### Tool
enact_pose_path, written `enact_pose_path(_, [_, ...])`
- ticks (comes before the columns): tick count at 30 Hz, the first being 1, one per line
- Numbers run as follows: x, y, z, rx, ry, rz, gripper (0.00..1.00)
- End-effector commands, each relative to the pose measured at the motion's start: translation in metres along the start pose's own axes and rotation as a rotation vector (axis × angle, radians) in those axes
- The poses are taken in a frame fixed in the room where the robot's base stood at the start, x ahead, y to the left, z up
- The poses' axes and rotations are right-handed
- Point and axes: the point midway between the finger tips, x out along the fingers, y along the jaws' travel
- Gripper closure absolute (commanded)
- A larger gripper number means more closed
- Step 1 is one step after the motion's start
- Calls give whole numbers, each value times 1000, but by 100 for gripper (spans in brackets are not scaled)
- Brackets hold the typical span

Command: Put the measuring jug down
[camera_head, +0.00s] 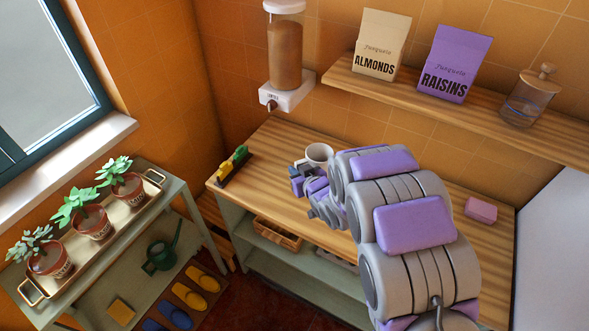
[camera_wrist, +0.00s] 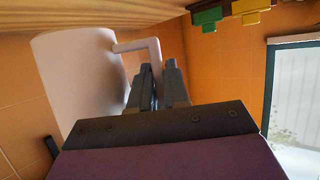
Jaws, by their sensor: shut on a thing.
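The measuring jug (camera_head: 319,152) is white and shows above the wooden counter (camera_head: 280,155), just behind my gripper (camera_head: 301,174). In the wrist view the pale jug (camera_wrist: 80,75) fills the left side, with its handle (camera_wrist: 137,46) reaching to the right. My gripper (camera_wrist: 158,82) is shut on this handle, one finger on each side. The wrist view is turned over, with the wood at the top edge, close to the jug. I cannot tell whether the jug's base touches the counter. My arm hides part of the counter.
A black holder with green and yellow items (camera_head: 233,165) stands at the counter's left end. A dispenser (camera_head: 286,60) hangs on the wall behind. A shelf (camera_head: 460,106) carries bags and a jar. Bare counter lies left of the jug.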

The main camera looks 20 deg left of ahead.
Motion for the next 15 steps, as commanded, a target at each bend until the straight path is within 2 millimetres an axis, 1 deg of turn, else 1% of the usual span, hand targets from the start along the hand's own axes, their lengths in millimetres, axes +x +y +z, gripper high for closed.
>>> enact_pose_path(1, [-2,1,-1,1,0,1,100])
enact_pose_path(5, [3,-1,7,-1,-1,1,100])
enact_pose_path(9, [13,-5,20,-3,-6,1,100])
enact_pose_path(15, [23,-6,41,-5,-7,0,100])
